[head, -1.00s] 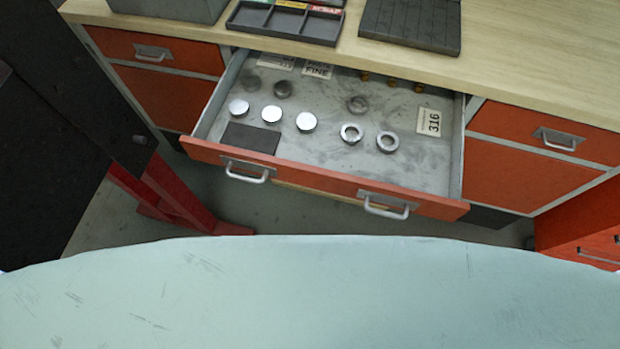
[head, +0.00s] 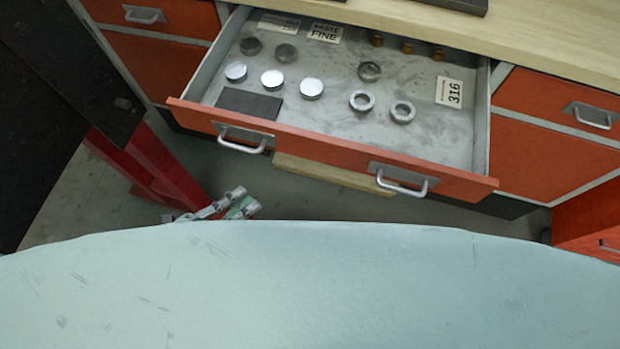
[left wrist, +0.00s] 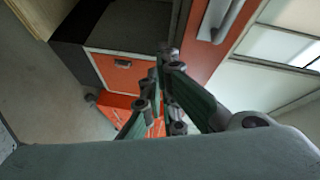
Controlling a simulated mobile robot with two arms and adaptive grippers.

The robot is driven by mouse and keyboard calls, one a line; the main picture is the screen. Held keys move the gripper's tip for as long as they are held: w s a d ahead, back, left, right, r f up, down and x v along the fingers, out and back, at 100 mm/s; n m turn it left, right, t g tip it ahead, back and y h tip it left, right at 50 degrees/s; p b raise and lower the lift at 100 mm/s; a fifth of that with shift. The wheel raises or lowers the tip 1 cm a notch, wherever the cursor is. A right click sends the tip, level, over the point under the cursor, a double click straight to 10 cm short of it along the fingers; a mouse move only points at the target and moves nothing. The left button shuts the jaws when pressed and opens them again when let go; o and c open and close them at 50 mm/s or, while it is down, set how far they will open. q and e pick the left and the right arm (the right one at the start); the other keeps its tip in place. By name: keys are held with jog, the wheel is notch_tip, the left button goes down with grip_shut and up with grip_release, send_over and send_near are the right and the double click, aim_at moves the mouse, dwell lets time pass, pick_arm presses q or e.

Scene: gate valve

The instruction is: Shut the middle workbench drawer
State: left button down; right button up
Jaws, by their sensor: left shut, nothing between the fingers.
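The middle workbench drawer (head: 330,150) stands pulled far out in the head view. It has an orange front with two metal handles and a grey interior. Discs, rings and label cards lie in it. My left gripper (head: 247,199) is low in front of the drawer, below its left handle (head: 244,138) in the picture, and apart from the front. In the left wrist view the left gripper's fingers (left wrist: 165,58) are together and empty. An orange panel with a handle (left wrist: 230,18) shows beyond them, at upper right. My right gripper is out of view.
The wooden worktop (head: 545,45) runs behind the drawer. Shut orange drawers flank it at left (head: 185,17) and right (head: 555,100). A red upright (head: 150,170) and a black panel (head: 50,90) stand at left. Grey floor (head: 310,200) shows below the open drawer.

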pick_arm(q)
jog(key=s+d+r+m+g+h+b, duration=0.1)
jog(key=s+d+r+m+g+h, duration=0.25)
jog(key=r+m, duration=0.25)
jog(key=w+p+x, duration=0.1)
jog(key=x, duration=1.2)
jog(key=shift+w+a+r, duration=0.25)
jog(key=shift+w+a, duration=0.1)
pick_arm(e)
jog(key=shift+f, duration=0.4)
pick_arm(q)
jog(key=shift+w+t, duration=0.1)
jog(key=shift+t, duration=0.15)
